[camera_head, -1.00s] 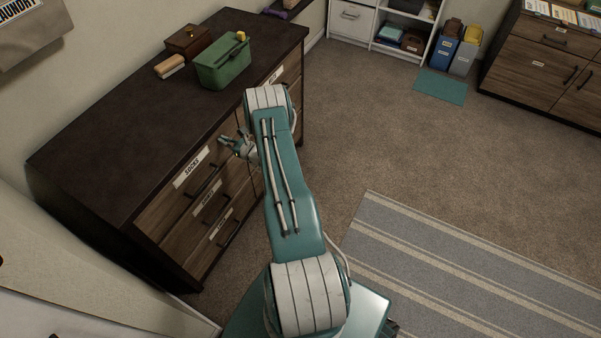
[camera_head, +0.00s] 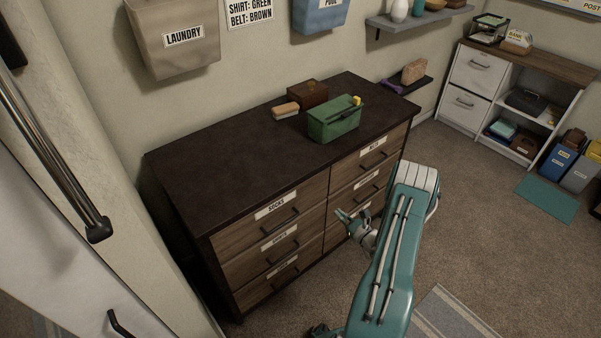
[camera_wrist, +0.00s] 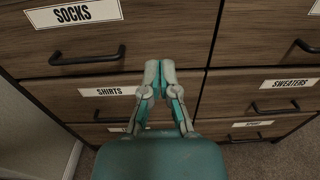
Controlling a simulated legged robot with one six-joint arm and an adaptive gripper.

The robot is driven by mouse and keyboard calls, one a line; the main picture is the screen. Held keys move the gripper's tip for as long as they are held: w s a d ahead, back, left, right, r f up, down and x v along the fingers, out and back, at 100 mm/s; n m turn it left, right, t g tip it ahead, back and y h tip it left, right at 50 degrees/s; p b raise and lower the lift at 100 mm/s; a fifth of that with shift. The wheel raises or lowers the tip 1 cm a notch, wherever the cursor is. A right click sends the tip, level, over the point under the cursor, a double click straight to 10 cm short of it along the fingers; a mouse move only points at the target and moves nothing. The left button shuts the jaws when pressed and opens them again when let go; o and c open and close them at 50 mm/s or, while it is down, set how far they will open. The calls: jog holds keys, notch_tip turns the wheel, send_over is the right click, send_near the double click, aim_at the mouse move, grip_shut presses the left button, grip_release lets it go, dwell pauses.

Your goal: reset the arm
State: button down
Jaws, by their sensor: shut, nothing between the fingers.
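My gripper (camera_head: 345,217) is in front of the dresser (camera_head: 220,170), near the middle of its drawer fronts. In the wrist view my gripper (camera_wrist: 158,68) is shut and its fingertips meet with nothing between them. The fingers appear over the seam beside the drawer labelled SHIRTS (camera_wrist: 95,106). The SOCKS drawer (camera_wrist: 150,30) is above it and the SWEATERS drawer (camera_wrist: 255,90) is to the right. All visible drawers look closed. My teal arm is bent, with its elbow to the right of the dresser front.
On the dresser top stand a green box (camera_head: 333,119), a brown wooden box (camera_head: 307,94) and a brush-like item (camera_head: 285,110). A laundry bin (camera_head: 176,38) hangs on the wall. A low shelf unit (camera_head: 510,95) stands back right. Carpet (camera_head: 490,240) to the right is open.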

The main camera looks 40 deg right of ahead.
jog(key=w+a+r+n+g+y, duration=0.25)
jog(key=a+r+n+y, duration=0.2)
jog(key=r, duration=0.25)
jog(key=w+a+r+n+g+y, duration=0.1)
jog(key=w+a+r+n+y, duration=0.3)
jog(key=a+r, duration=0.25)
jog(key=s+a+r+n+g+y, duration=0.2)
jog(key=a+r+n+g, duration=0.6)
jog(key=a+r, duration=0.5)
jog(key=s+a+r+n+g+h, duration=0.5)
jog(key=s+a+r+n, duration=0.3)
jog(key=s+a+n, duration=0.3)
jog(key=s+a+r+n+t+h, duration=0.1)
jog(key=s+r+n+t+h, duration=0.1)
jog(key=s+r+n+h, duration=0.1)
jog(key=s+a+r+n+t+h, duration=0.1)
jog(key=s+r+n+t+h, duration=0.1)
jog(key=s+n, duration=0.3)
jog(key=shift+s+r+h, duration=0.55)
jog(key=shift+s+r, duration=0.15)
jog(key=shift+s, duration=0.65)
